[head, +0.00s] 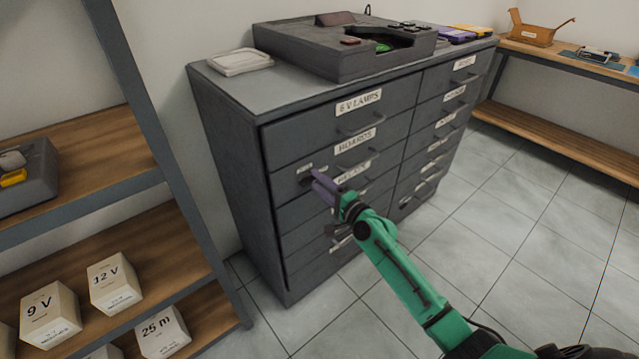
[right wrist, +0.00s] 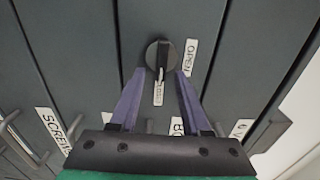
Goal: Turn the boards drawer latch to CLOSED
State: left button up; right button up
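The boards drawer (head: 290,181) is in the left column of the grey cabinet, with the BOARDS label (head: 354,140) on it. Its latch, a round dark knob with a raised bar (right wrist: 161,55), shows in the right wrist view, the bar roughly upright in that picture. An OPEN label (right wrist: 189,56) is to its right; a small, partly hidden label (right wrist: 158,94) is below it. My right gripper (head: 316,183) has its purple fingers apart, tips just below and beside the knob in the wrist view (right wrist: 160,73). Contact cannot be told. My left gripper is not in view.
The cabinet top (head: 225,85) bears a dark console (head: 330,45) and a pale tray (head: 240,62). Drawer handles (head: 362,128) stick out near my right arm. A shelf with boxes (head: 115,284) stands left. Tiled floor (head: 540,240) is clear at right.

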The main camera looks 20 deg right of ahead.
jog(key=b+v, duration=0.2)
jog(key=v, duration=1.2)
jog(key=shift+s, duration=0.3)
